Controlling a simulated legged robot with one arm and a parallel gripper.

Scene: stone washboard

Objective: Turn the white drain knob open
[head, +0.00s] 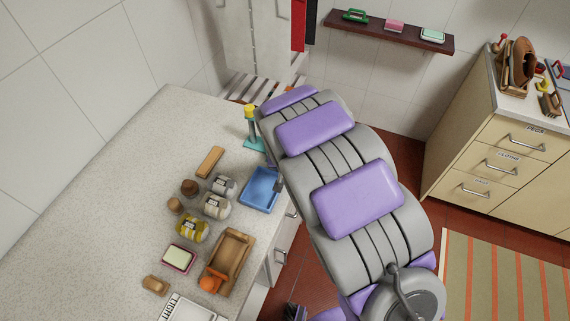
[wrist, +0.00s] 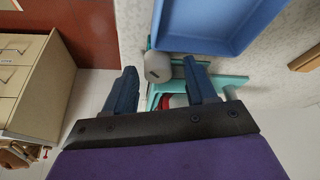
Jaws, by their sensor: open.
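In the wrist view, the white drain knob (wrist: 157,68) is a pale rounded cylinder in front of a teal fitting (wrist: 232,82), just below the blue basin (wrist: 222,28). My gripper (wrist: 160,66) is open, with its dark fingers on either side of the knob in the picture. In the head view, the blue basin (head: 259,190) sits at the counter's right edge. My arm hides the knob and most of my gripper there.
A drawer cabinet (head: 500,160) stands right. A wall shelf (head: 390,31) is behind. Red floor lies between.

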